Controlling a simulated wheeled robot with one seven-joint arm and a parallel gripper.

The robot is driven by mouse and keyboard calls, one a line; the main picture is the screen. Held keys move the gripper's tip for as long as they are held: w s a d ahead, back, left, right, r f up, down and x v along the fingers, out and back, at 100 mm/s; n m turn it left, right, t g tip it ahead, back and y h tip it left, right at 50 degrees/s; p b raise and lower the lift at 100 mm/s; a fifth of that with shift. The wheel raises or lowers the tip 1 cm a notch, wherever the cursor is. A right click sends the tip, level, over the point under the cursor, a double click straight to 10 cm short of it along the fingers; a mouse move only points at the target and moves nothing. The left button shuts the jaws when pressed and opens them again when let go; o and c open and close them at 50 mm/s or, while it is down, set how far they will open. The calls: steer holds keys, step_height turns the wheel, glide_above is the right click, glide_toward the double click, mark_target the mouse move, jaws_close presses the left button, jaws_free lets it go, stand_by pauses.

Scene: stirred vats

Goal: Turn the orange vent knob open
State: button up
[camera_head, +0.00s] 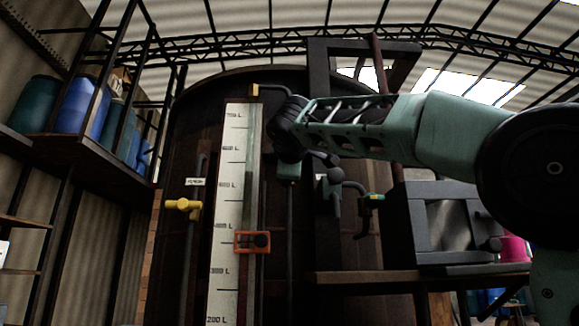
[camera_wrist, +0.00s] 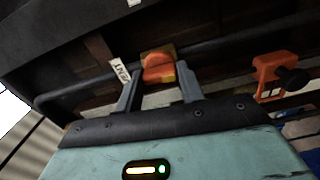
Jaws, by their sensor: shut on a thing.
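The orange vent knob (camera_wrist: 158,68) is between the two fingers of my gripper (camera_wrist: 160,88) in the wrist view. My gripper is shut on it. A yellowish plate shows behind the knob, and a white label reading "VENT" (camera_wrist: 119,69) is left of it. In the head view my gripper (camera_head: 285,120) is high against the dark vat (camera_head: 190,120), right of the tall white level scale (camera_head: 232,170). The knob is hidden behind my gripper and arm there. I cannot tell how far the knob is turned.
An orange slider (camera_head: 252,242) with a black knob sits on the scale and shows right of my gripper in the wrist view (camera_wrist: 272,76). A yellow valve handle (camera_head: 183,205) is at left, a green-and-yellow handle (camera_head: 372,197) at right. Shelving (camera_head: 85,155) holds blue drums.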

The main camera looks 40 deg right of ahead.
steer(key=shift+a+n, duration=0.1)
steer(key=shift+n, duration=0.5)
steer(key=o, duration=1)
steer(key=b+v, duration=0.4)
steer(key=v, duration=1.3)
steer(key=shift+s, duration=0.2)
steer(key=shift+a, duration=0.15)
